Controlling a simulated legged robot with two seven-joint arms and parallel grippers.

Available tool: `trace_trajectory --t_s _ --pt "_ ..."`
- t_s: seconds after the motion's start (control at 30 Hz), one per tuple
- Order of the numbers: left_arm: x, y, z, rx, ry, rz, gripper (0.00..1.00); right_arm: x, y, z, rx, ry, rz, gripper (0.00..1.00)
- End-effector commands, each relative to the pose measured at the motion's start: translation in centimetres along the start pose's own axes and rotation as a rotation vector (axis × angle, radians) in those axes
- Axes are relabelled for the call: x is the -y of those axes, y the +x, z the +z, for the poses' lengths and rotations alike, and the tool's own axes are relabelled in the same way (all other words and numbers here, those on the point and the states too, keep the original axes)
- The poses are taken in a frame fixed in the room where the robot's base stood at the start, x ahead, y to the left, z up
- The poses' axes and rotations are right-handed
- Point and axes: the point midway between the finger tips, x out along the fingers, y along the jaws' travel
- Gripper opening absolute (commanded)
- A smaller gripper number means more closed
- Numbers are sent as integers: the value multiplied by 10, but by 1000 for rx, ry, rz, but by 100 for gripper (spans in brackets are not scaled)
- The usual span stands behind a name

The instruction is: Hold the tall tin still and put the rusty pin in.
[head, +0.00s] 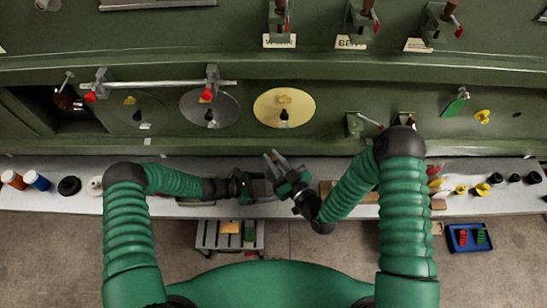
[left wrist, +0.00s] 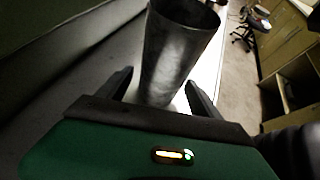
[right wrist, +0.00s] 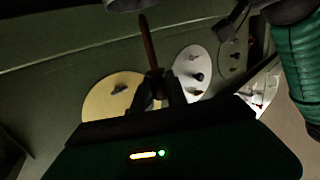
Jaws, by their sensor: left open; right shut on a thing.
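The tall tin (left wrist: 178,48) is a dark grey metal cylinder with an open mouth, seen in the left wrist view. My left gripper (left wrist: 159,78) is open, with one finger on each side of the tin. Whether the fingers touch it is unclear. My right gripper (right wrist: 160,88) is shut on the rusty pin (right wrist: 147,42), a thin red-brown rod that points away from the fingers. A grey rounded edge (right wrist: 125,4) shows near the pin's tip; I cannot tell if it is the tin. In the head view my right gripper (head: 272,156) is close to my left one (head: 248,182).
A long pale bench (head: 75,205) runs below the green fuselage wall (head: 210,60). Several cups and jars stand at its left end. Small yellow and black parts lie at its right. A blue tray (head: 470,237) is on the floor at right, and a grey stool (head: 210,240) stands in front.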

Motion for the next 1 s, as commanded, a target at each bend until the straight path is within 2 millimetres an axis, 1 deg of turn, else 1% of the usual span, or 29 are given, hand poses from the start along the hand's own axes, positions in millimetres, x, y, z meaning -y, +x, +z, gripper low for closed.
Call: trace_trajectory --t_s 0.03,0.13,0.4,0.73,1.0 --pt "0 5 0 0 0 -1 75 0 0 0 0 0 0 0" --pt "0 10 0 0 1 -1 75 0 0 0 0 0 0 0" --pt "0 11 0 -1 0 -1 75 0 0 0 0 0 0 0" --pt "0 11 0 -1 0 -1 32 0 0 0 0 0 0 0" --pt "0 11 0 -1 0 -1 32 0 0 0 0 0 0 0"
